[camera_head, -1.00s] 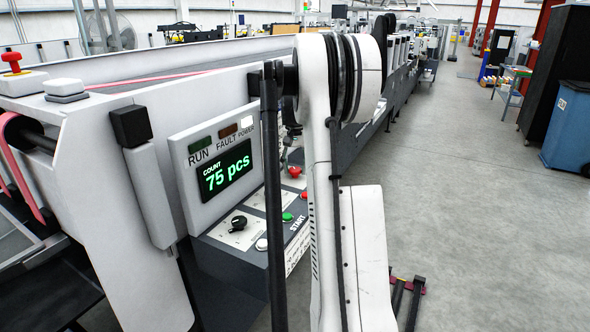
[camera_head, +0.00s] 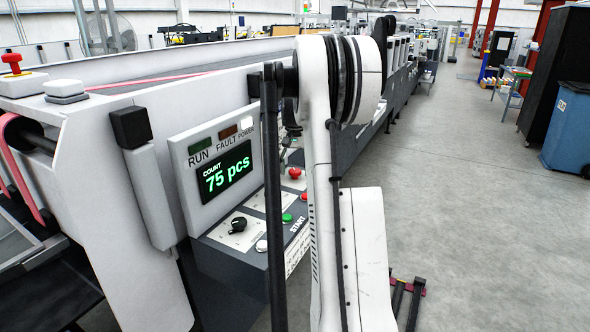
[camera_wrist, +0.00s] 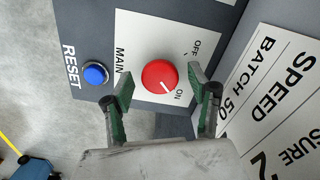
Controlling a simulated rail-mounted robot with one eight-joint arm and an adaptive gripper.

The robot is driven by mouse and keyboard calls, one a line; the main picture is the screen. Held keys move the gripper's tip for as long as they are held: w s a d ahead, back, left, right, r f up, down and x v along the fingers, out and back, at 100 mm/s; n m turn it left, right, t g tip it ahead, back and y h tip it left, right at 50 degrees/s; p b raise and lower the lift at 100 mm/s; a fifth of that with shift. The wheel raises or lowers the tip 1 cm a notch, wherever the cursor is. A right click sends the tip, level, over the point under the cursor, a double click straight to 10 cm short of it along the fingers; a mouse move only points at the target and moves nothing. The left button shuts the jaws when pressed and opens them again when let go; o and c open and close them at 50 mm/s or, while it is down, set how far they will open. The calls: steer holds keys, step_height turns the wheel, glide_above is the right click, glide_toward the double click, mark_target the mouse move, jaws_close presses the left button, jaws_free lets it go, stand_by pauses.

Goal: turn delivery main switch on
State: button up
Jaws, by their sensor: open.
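The red main switch knob (camera_wrist: 160,77) sits on a white plate marked MAIN, OFF and ON in the wrist view. Its short white mark points to the lower right, toward the ON label. My gripper (camera_wrist: 164,84) is open, with one green-and-black finger to the left of the knob and one to the right. The fingers straddle it, with gaps visible on both sides in the picture; contact cannot be made out. In the head view my arm hides the switch and most of the gripper.
A blue RESET button (camera_wrist: 95,73) is close to the left finger. A SPEED and BATCH label plate (camera_wrist: 275,95) is at the right. In the head view a counter display (camera_head: 227,172) reads 75 pcs, above a black selector (camera_head: 238,224). The aisle floor (camera_head: 460,200) is clear.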

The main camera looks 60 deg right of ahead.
mark_target(295, 170)
steer(key=shift+r, duration=0.15)
step_height(295, 170, up, 12)
stand_by(0.4)
stand_by(0.4)
